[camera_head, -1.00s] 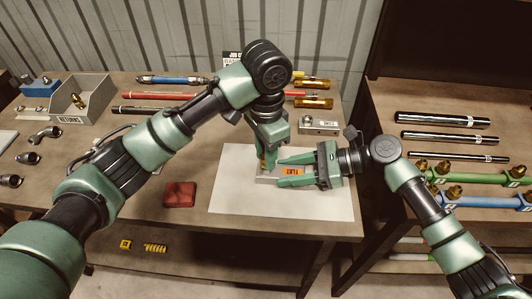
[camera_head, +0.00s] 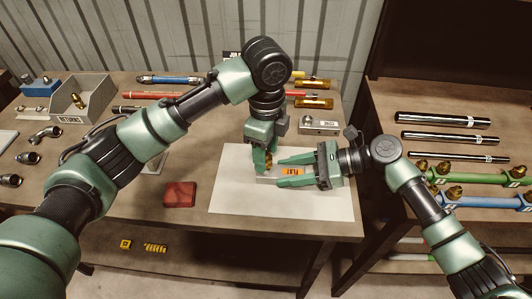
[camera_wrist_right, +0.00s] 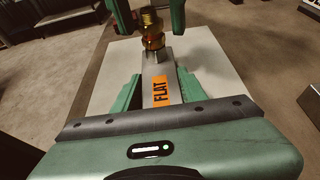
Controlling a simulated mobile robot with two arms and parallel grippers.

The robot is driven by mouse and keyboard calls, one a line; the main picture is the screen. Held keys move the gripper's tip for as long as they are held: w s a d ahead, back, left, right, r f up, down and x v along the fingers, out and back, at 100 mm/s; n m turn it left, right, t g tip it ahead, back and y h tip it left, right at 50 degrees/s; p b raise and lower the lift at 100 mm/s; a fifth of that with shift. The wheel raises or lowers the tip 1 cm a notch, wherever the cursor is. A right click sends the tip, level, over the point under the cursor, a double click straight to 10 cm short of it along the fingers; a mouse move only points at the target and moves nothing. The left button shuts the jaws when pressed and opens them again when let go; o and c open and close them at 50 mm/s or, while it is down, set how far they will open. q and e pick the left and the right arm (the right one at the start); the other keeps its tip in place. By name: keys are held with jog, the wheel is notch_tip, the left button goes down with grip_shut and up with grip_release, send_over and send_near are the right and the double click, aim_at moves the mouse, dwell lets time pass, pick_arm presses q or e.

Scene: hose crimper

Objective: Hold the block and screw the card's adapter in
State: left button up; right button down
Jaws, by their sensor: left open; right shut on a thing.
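The silver block (camera_head: 290,171) with an orange FLAT label lies on the white sheet in the head view. My right gripper (camera_head: 282,172) is shut on its sides; the block also shows between its fingers in the right wrist view (camera_wrist_right: 161,66). A brass adapter (camera_wrist_right: 152,30) stands out from the block's far end, in line with it. My left gripper (camera_head: 262,163) is open and points down over the adapter. In the right wrist view its fingers (camera_wrist_right: 151,18) are on either side of the adapter, apart from it. The thread is hidden.
A white sheet (camera_head: 325,202) leaves clear room in front. A red square pad (camera_head: 180,194) lies left of it. A small silver block (camera_head: 319,124) sits behind. A grey RETURNS bin (camera_head: 70,112) stands at the left. Tubes and fittings (camera_head: 436,137) lie on the right table.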

pick_arm(q)
notch_tip(320, 180, up, 11)
jog(key=shift+r, duration=0.2)
pick_arm(e)
jog(key=c, duration=0.7)
grip_release()
jog(key=shift+d, duration=0.15)
